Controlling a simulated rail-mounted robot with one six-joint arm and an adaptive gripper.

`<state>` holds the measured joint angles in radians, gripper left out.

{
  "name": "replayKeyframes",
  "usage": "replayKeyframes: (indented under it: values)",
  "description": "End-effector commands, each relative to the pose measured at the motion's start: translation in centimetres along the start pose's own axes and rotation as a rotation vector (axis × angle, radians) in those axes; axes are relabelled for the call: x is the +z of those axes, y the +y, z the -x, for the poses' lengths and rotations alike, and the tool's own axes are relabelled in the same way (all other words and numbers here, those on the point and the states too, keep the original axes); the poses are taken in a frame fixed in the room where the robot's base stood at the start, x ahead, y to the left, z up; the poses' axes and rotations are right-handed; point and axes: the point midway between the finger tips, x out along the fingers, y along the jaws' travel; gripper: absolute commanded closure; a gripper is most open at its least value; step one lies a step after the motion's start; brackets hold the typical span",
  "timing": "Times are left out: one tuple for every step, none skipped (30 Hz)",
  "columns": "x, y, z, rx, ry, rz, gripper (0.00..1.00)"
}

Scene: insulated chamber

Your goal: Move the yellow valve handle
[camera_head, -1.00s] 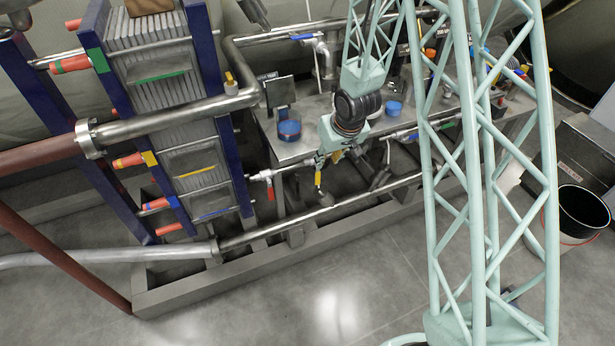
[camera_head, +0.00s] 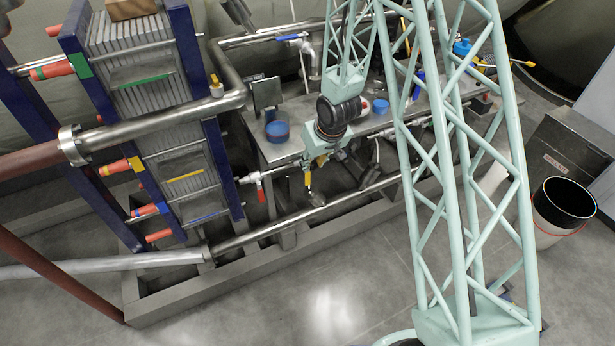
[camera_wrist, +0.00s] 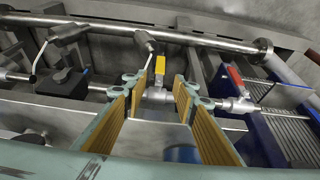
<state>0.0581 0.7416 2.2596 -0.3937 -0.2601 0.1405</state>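The yellow valve handle (camera_wrist: 160,66) stands on a small metal valve on a horizontal pipe, in the upper middle of the wrist view. It also shows in the head view (camera_head: 308,179), just below my gripper (camera_head: 320,160). In the wrist view my gripper (camera_wrist: 158,92) is open, its two yellow-padded fingers spread to either side of the valve. The handle lies in line with the gap between the fingertips and appears slightly beyond them. I cannot tell whether either finger touches it. Nothing is held.
A red valve handle (camera_wrist: 236,80) is on the same pipe line, right of my gripper. A long pipe (camera_wrist: 150,38) runs behind the valves. The workbench (camera_head: 285,152) carries a blue cup (camera_head: 277,131). A plate heat exchanger (camera_head: 180,165) stands left; a bucket (camera_head: 550,228) is right.

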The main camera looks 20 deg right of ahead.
Motion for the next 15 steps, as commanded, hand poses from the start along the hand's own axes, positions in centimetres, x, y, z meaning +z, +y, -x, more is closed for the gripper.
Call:
replayKeyframes:
  values:
    - [0.1,0.0,-0.7,0.0,-0.002,0.0,0.74]
    - [0.2,0.0,-1.1,-0.001,-0.002,0.0,0.74]
    - [0.2,0.0,-1.5,-0.001,-0.002,0.0,0.74]
    - [0.2,0.0,-1.9,-0.001,-0.002,0.0,0.74]
    - [0.1,0.0,-2.2,-0.001,-0.002,0.0,0.74]
    - [0.1,0.0,-2.6,-0.001,-0.002,0.001,0.74]
    - [0.1,0.0,-3.0,-0.001,-0.002,0.001,0.74]
    - [0.1,0.0,-3.4,-0.001,-0.002,0.001,0.74]
    - [0.2,0.0,-3.8,-0.001,-0.002,0.001,0.74]
    - [0.2,0.0,-4.2,-0.001,-0.002,0.001,0.74]
    - [0.2,0.0,-4.5,0.0,-0.002,0.0,0.74]
    - [0.1,0.0,-5.0,-0.001,-0.002,0.0,0.74]
    - [0.1,0.0,-5.3,-0.001,-0.002,0.0,0.74]
    - [0.1,0.0,-5.7,-0.001,-0.002,0.0,0.74]
    - [0.1,0.0,-6.2,-0.001,-0.002,0.0,0.74]
